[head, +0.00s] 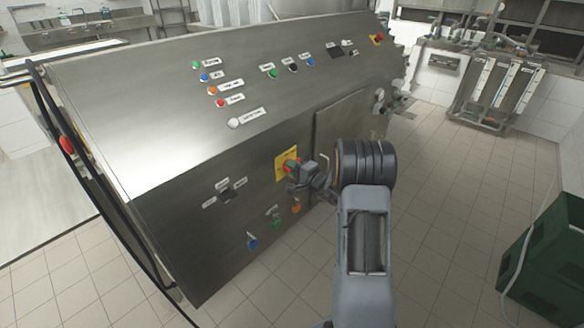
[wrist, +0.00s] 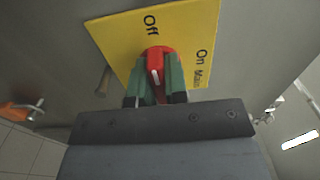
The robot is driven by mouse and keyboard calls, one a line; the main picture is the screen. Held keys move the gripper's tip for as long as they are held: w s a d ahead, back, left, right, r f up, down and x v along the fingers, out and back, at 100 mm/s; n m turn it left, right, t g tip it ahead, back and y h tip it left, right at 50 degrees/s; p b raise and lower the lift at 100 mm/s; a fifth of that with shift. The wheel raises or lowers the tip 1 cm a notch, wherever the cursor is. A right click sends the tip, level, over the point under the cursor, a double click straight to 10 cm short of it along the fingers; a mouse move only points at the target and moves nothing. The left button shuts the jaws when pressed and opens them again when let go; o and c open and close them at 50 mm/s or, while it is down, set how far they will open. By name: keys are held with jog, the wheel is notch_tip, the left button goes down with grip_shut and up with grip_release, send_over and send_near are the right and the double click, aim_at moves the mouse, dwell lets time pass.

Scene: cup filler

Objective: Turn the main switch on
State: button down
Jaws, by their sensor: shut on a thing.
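The main switch is a red knob (wrist: 154,62) on a yellow plate (wrist: 195,28) marked "Off" at the top and "On Main" at the right in the wrist view. The knob's white mark lies roughly upright in the picture, in line with "Off". My gripper (wrist: 159,82) is shut on the red knob, with one green-lined finger on each side. In the head view the yellow plate (head: 279,164) is on the lower front panel of the steel machine, and my gripper (head: 299,177) reaches it from the right. My fingers partly hide the knob.
The machine's sloped panel (head: 150,110) carries several coloured buttons. A green crate-like box (head: 550,255) stands at the right. The tiled floor (head: 465,200) between is clear.

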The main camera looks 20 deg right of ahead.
jog(key=shift+f+b, duration=0.1)
jog(key=shift+b, duration=0.2)
jog(key=m+b, duration=0.2)
jog(key=m, duration=0.1)
jog(key=m+b, duration=0.1)
jog(key=m, duration=0.4)
jog(key=shift+m, duration=0.4)
jog(key=m, duration=0.4)
jog(key=shift+m, duration=0.3)
jog(key=shift+m+p, duration=0.55)
jog(key=shift+m, duration=1.65)
jog(key=c, duration=1.1)
grip_release()
jog(key=shift+c, duration=0.2)
jog(key=shift+s+d, duration=0.1)
jog(key=v, duration=1.3)
jog(key=shift+s, duration=0.3)
